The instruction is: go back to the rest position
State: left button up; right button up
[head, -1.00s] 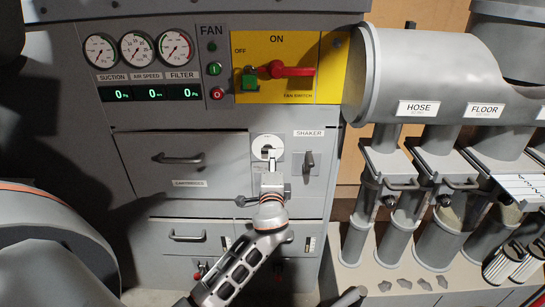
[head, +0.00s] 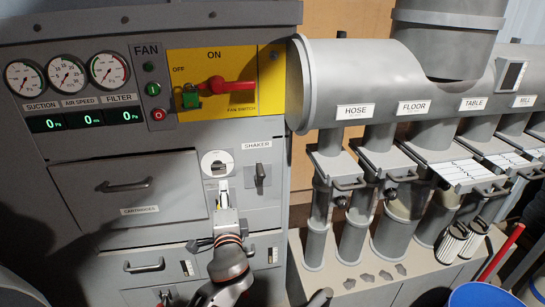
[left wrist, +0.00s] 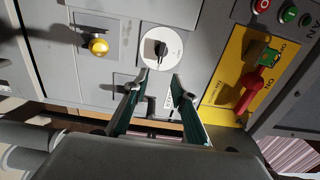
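My left gripper (head: 222,194) is in front of the grey cabinet (head: 75,187), just below a round white dial plate (head: 216,160). In the left wrist view its two fingers (left wrist: 158,78) are apart with nothing between them. The dial plate (left wrist: 166,40) shows just beyond the fingertips. I cannot tell whether the fingers touch the cabinet. My right gripper is in neither view.
The fan switch (head: 230,85) has a red handle beside a green block, on a yellow panel. A shaker lever (head: 261,178) is right of the dial. Grey ducts (head: 390,82) and pipes stand to the right. A blue bucket (head: 482,297) is at the lower right.

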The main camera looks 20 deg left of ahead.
pick_arm(q)
jog(key=shift+f, duration=0.1)
jog(key=s+d+f+n+g+h, duration=0.1)
jog(key=s+d+f+h, duration=0.25)
jog(key=f, duration=0.55)
jog(key=s+d+f+g+h, duration=0.1)
jog(key=s+d+f+h, duration=0.25)
jog(key=f, duration=0.55)
jog(key=s+d+f+n+g+h, duration=0.1)
jog(key=s+d+f+n+h, duration=0.1)
jog(key=s+f, duration=0.3)
jog(key=s+d+f+n+g+h, duration=0.1)
jog(key=s+d+f+n, duration=0.3)
jog(key=s, duration=0.8)
notch_tip(320, 180, down, 3)
jog(key=shift+s+d+r+n+g+h, duration=0.2)
jog(key=shift+s+d+n+g+h, duration=0.15)
jog(key=shift+h, duration=0.35)
jog(key=shift+s, duration=0.1)
